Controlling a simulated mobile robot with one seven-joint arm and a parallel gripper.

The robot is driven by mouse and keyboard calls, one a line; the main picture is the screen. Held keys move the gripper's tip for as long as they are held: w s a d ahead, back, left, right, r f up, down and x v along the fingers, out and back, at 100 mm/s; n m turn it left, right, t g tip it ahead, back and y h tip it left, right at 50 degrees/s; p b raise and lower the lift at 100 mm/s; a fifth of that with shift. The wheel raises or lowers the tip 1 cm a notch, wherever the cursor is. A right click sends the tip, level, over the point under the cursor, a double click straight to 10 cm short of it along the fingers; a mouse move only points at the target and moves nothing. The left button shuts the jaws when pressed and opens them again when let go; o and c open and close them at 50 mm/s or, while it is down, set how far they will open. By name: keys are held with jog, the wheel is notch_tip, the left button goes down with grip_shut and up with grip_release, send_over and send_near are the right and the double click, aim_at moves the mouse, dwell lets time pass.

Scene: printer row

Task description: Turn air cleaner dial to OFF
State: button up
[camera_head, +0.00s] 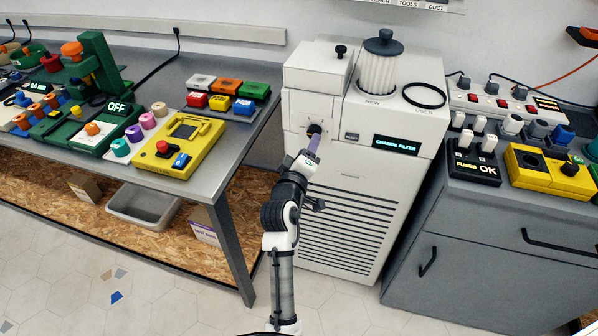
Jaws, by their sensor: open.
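The air cleaner (345,200) is a white cabinet with a slatted front, standing between the table and a grey cabinet. Its display (396,144) reads "CHANGE FILTER". A dark dial (314,130) sits on its upper left front, partly hidden by my gripper. My gripper (312,142) is open at the dial, reaching up from below. I cannot tell whether its fingers touch the dial, nor which setting the dial points to.
A white filter (380,68) with a dark cap and a black ring (424,96) are on top of the cleaner. The grey table (222,160) at left carries a yellow control box (178,146) and several devices. The grey cabinet (500,220) stands close at right.

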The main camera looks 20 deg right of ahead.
jog(key=b+v, duration=0.2)
jog(key=v, duration=0.6)
jog(key=shift+s+a, duration=0.25)
jog(key=shift+s, duration=0.05)
